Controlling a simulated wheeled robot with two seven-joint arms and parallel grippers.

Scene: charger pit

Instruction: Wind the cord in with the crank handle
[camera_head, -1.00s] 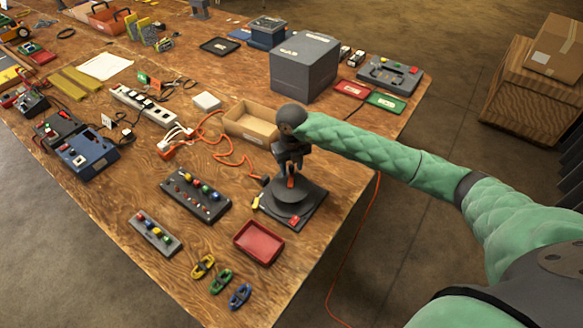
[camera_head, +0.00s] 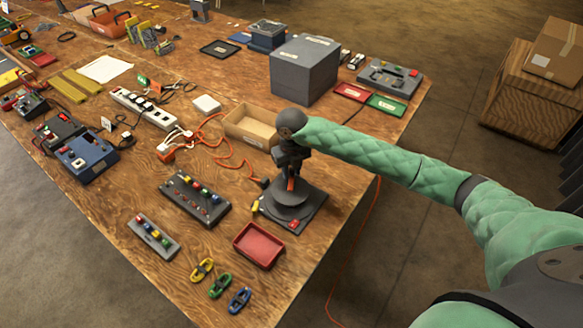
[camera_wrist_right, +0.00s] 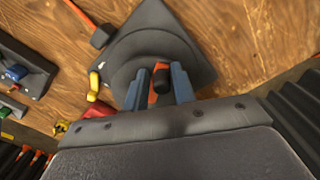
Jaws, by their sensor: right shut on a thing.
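The cord winder (camera_head: 290,207) is a dark round drum on a square base near the table's right edge. It fills the upper middle of the right wrist view (camera_wrist_right: 150,50). My right gripper (camera_head: 290,180) points down over the drum. In the wrist view its two blue-grey fingers (camera_wrist_right: 160,88) are shut on the crank handle (camera_wrist_right: 162,76), which is dark with an orange part. The orange part of the crank handle also shows in the head view (camera_head: 291,184). An orange cord (camera_head: 235,160) lies on the table left of the winder. My left gripper is not in view.
A red tray (camera_head: 259,245) is in front of the winder, with several coloured cleats (camera_head: 220,285) to its left. A button panel (camera_head: 195,199) is left of it. A wooden tray (camera_head: 250,125) and grey box (camera_head: 303,70) stand behind. An orange cable (camera_head: 355,240) hangs off the right edge.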

